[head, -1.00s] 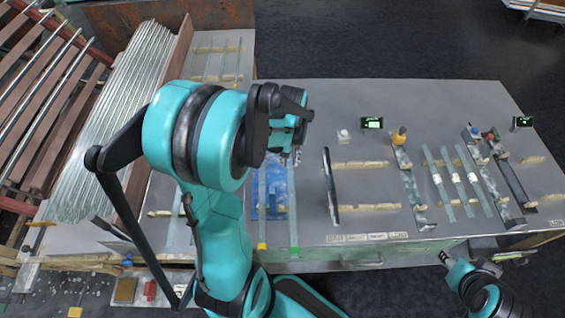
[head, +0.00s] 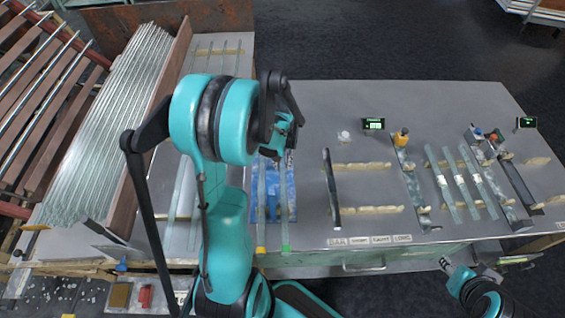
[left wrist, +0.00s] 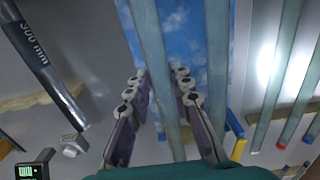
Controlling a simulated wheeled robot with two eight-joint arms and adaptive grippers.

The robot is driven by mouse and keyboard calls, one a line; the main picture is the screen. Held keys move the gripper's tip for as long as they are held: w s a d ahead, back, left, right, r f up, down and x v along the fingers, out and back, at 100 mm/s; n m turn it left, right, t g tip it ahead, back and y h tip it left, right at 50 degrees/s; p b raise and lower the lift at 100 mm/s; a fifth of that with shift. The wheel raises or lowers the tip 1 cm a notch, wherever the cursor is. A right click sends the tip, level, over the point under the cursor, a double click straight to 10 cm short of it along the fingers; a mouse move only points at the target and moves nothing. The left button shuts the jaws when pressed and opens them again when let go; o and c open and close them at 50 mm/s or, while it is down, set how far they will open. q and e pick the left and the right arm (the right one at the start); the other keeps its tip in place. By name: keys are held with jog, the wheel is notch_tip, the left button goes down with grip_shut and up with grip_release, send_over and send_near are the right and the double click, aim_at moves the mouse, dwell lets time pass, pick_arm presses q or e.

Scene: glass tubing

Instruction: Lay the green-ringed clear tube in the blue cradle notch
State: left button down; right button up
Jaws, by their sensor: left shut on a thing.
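The green-ringed clear tube (head: 284,205) lies lengthwise over the right part of the blue cradle (head: 272,212), its green end toward me. My left gripper (head: 276,150) is shut on this tube near its far part. In the left wrist view the tube (left wrist: 162,85) runs between the fingers (left wrist: 160,100), above the blue surface (left wrist: 185,40). I cannot tell whether it touches the notch. A yellow-ended clear tube (head: 262,205) lies beside it, on the left in the head view. My right gripper (head: 447,263) is at the lower right, away from the cradle; its jaws are unclear.
Labelled tubes (head: 460,180) lie farther right. A stack of glass tubes (head: 105,120) fills the left rack. The table's back middle is mostly clear.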

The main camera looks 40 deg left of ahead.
aim_at(282, 164)
pick_arm(q)
jog(key=shift+f, duration=0.35)
jog(key=c, duration=1.3)
grip_release()
jog(key=shift+c, duration=0.2)
jog(key=shift+r+p, duration=0.3)
jog(key=shift+r, duration=0.25)
notch_tip(282, 164, up, 12)
jog(key=p, duration=0.4)
jog(key=s+d+r+m+t, duration=0.3)
jog(key=d+m, duration=0.1)
jog(key=d, duration=0.5)
jog(key=s+d+r+m+t, duration=0.4)
jog(key=d, duration=0.5)
jog(key=shift+s+d+r, duration=0.15)
jog(key=shift+s+r, duration=0.05)
jog(key=shift+s, duration=0.05)
